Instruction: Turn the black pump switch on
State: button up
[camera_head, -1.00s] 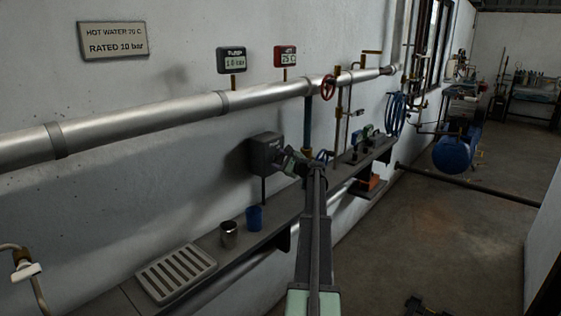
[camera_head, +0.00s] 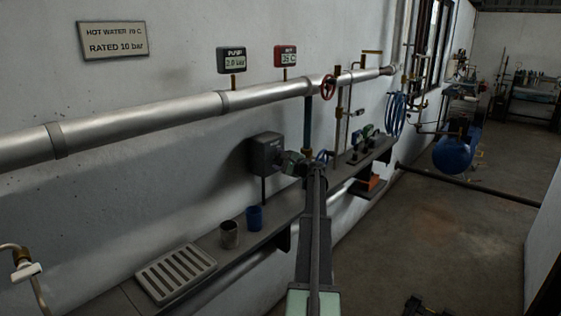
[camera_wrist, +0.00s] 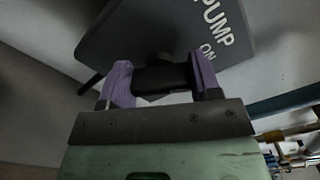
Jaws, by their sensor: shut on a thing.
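The pump box (camera_head: 266,152) is a dark grey housing on the wall above the shelf. In the wrist view its face (camera_wrist: 125,38) carries white lettering reading PUMP and ON. The black pump switch (camera_wrist: 160,78) sticks out from this face. My gripper (camera_wrist: 162,84) has its two purple fingers on either side of the switch and is shut on it. In the head view my gripper (camera_head: 287,163) is at the right side of the box and hides the switch. The pump gauge (camera_head: 231,61) reads about 2.0 bar.
The narrow shelf (camera_head: 272,225) holds a metal cup (camera_head: 229,235), a blue cup (camera_head: 254,218) and a slatted tray (camera_head: 175,272). A steel pipe (camera_head: 270,96) with a red valve wheel (camera_head: 328,88) runs above. The floor at right is mostly clear.

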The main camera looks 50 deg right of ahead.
jog(key=o, duration=0.9)
jog(key=s, duration=1.1)
jog(key=shift+a, duration=0.25)
jog(key=a+f+n+g+y, duration=0.1)
jog(key=a+f+n+g, duration=0.35)
jog(key=a, duration=0.75)
jog(key=a+f+n+g+y+p, duration=0.15)
jog(key=a+f+n+g, duration=0.3)
jog(key=a, duration=0.75)
jog(key=a+f+n+g+y+b, duration=0.15)
jog(key=a+f+n+g, duration=0.3)
jog(key=a, duration=0.75)
jog(key=s+a+n+g+h, duration=0.1)
jog(key=s+a+n, duration=0.1)
jog(key=a, duration=0.9)
jog(key=s+a+f+n+g+h+p, duration=0.1)
jog(key=a+n, duration=0.4)
jog(key=a, duration=0.7)
jog(key=s+a+n+g+h+p, duration=0.1)
jog(key=s+a+n+g, duration=0.1)
jog(key=a, duration=1)
jog(key=shift+s+a+f+n+g, duration=0.15)
jog(key=shift+s+n+g, duration=0.1)
jog(key=shift+s+n, duration=0.65)
